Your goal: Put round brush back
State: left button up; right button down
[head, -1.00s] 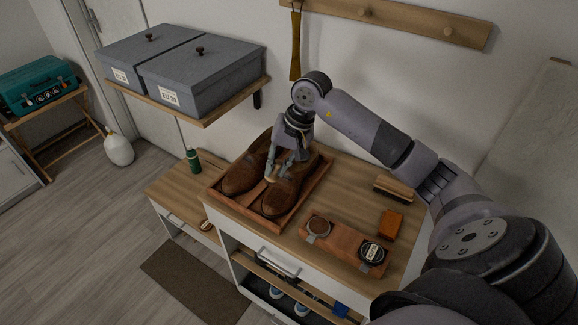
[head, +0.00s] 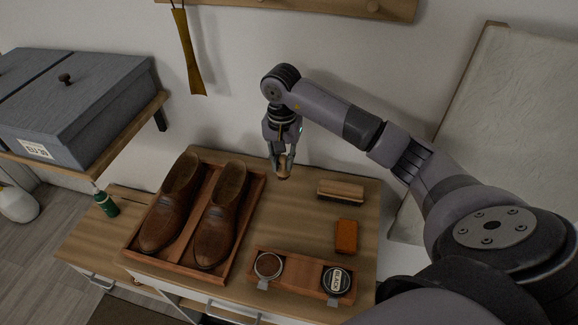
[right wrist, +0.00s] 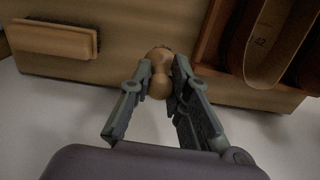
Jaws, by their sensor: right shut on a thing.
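My right gripper (head: 282,158) is shut on the small round brush (head: 285,172), a light wooden piece with a rounded knob. It holds the brush over the back of the wooden cabinet top, right of the shoe tray. In the right wrist view the brush (right wrist: 158,84) sits between the two fingers (right wrist: 160,76), with dark bristles just showing at its far end. I cannot tell whether it touches the top. My left gripper is not in view.
Brown shoes (head: 218,218) stand in a wooden tray (head: 243,232) on the left. A long brush (head: 340,190) and an orange block (head: 346,236) lie on the right. Bare wood (head: 295,220) shows between them. Grey boxes (head: 85,110) sit on a shelf at left.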

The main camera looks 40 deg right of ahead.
aim_at(283, 170)
jog(key=shift+s+f, duration=0.1)
jog(key=shift+f, duration=0.85)
notch_tip(283, 170, down, 4)
jog(key=shift+r+p, duration=0.1)
jog(key=shift+p, duration=0.6)
jog(key=shift+f+b, duration=0.25)
jog(key=shift+b, duration=0.05)
jog(key=c, duration=1.8)
grip_release()
jog(key=shift+o, duration=1.4)
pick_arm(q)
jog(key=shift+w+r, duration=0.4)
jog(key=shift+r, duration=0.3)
